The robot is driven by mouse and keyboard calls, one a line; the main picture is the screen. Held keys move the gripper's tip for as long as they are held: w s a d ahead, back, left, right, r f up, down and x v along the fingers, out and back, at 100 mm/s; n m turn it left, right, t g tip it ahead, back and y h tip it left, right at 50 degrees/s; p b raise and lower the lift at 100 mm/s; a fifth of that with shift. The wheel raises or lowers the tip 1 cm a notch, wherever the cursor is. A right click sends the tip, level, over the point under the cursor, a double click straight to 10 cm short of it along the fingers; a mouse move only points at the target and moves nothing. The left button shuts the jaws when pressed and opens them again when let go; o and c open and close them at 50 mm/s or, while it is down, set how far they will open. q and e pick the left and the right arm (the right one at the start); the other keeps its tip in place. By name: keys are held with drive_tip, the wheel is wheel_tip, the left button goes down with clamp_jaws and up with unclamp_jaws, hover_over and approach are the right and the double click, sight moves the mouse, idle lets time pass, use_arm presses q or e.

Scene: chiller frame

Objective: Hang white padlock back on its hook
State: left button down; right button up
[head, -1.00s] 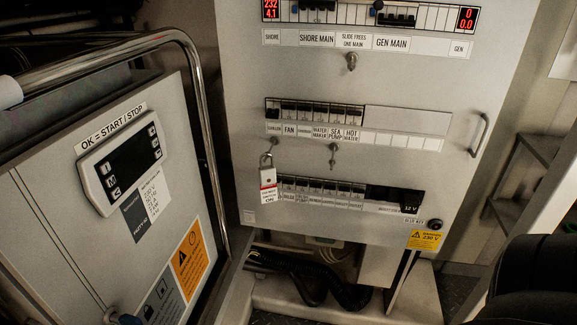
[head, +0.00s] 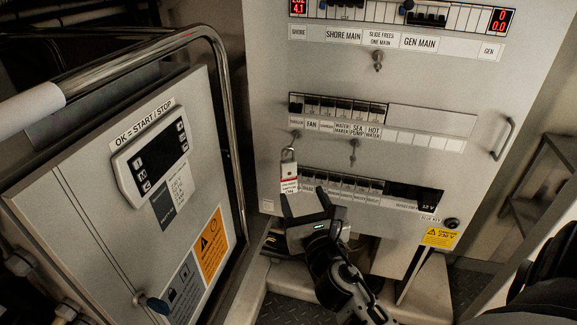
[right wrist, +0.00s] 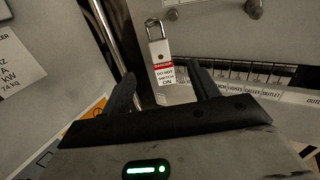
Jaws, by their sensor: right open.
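The white padlock (head: 289,168) hangs upright on the front of the electrical panel, with a red-and-white danger tag (head: 289,186) at its lower end. A small metal hook (head: 296,136) sits just above and right of its shackle; I cannot tell whether the shackle is around it. Another hook (head: 353,148) is farther right. My right gripper (head: 303,199) is open and empty, below the padlock and slightly right of it. In the right wrist view, the padlock (right wrist: 159,48) is beyond the fingers (right wrist: 162,80), and its tag lies between them in the picture. My left gripper is out of view.
Breaker rows (head: 340,108) run across the panel (head: 420,165) close to the padlock. A grey cabinet (head: 95,185) with a display (head: 158,158) and a curved metal rail (head: 232,130) stand to the left. A panel handle (head: 503,138) sticks out at right.

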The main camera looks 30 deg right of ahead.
sight(289, 168)
drive_tip(key=x, duration=1.2)
drive_tip(key=shift+w+f+p, duration=0.15)
drive_tip(key=shift+w+p, duration=0.1)
drive_tip(key=shift+p, duration=0.05)
drive_tip(key=c, duration=1.3)
